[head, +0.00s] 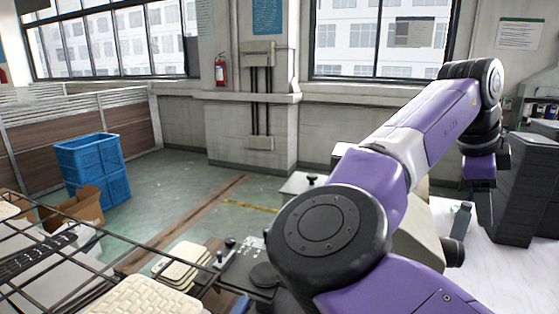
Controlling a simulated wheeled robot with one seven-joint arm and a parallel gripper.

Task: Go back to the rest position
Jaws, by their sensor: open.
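My purple and black arm rises from the bottom, reaches up to the right and bends down at its far end. My gripper (472,215) hangs at that far end, low over a white tabletop (500,268). It looks small and is partly hidden by the arm, and its jaws are open. I see nothing held between them. A stack of dark grey trays (525,190) stands close to the right of my gripper.
Blue crates (92,165) and an open cardboard box (75,208) stand on the floor at left. A black wire rack (60,250) and beige pads (182,268) are near the front left. A fire extinguisher (220,69) hangs on the wall. The green floor (185,180) between is open.

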